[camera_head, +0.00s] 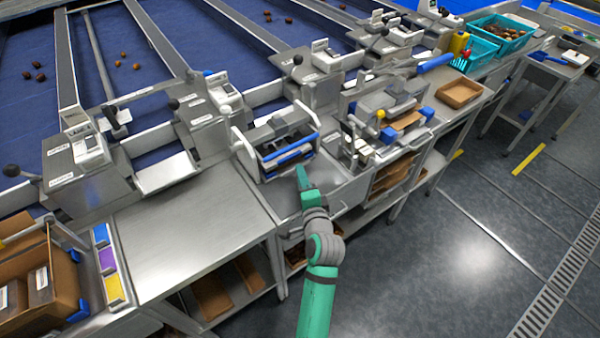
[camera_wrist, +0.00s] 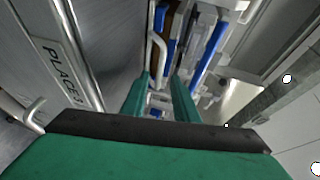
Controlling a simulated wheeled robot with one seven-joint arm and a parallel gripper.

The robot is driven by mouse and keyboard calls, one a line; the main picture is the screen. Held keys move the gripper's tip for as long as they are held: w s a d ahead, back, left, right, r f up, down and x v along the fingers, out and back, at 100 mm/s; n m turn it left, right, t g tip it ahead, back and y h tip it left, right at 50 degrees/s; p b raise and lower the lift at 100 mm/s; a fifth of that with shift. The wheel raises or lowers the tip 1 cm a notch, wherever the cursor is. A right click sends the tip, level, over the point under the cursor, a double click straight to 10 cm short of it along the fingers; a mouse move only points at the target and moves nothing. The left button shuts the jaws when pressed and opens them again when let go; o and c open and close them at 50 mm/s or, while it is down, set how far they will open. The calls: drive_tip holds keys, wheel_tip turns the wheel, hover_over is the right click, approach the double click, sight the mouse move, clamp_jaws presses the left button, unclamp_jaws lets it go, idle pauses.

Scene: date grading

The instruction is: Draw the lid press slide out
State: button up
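The lid press (camera_head: 272,132) appears to be the grey machine with pale side arms and blue bars at the middle of the bench in the head view. I cannot clearly tell its slide from the rest of the machine. My gripper (camera_head: 301,172) is just in front of the machine's blue bars. In the wrist view my gripper (camera_wrist: 160,77) has its two green fingers apart, with a gap between them and nothing clearly held. A pale bent handle (camera_wrist: 157,48) stands just beyond the fingertips. Blue bars (camera_wrist: 209,53) lie beyond, to the right.
A labelled metal plate (camera_wrist: 62,65) is close on the left in the wrist view. A bare steel tabletop (camera_head: 190,235) lies left of my arm. A second machine (camera_head: 395,105) and a brown tray (camera_head: 460,93) are to the right. Open floor (camera_head: 460,240) lies at the right front.

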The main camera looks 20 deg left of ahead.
drive_tip(key=shift+x, duration=1.35)
clamp_jaws()
idle(0.5)
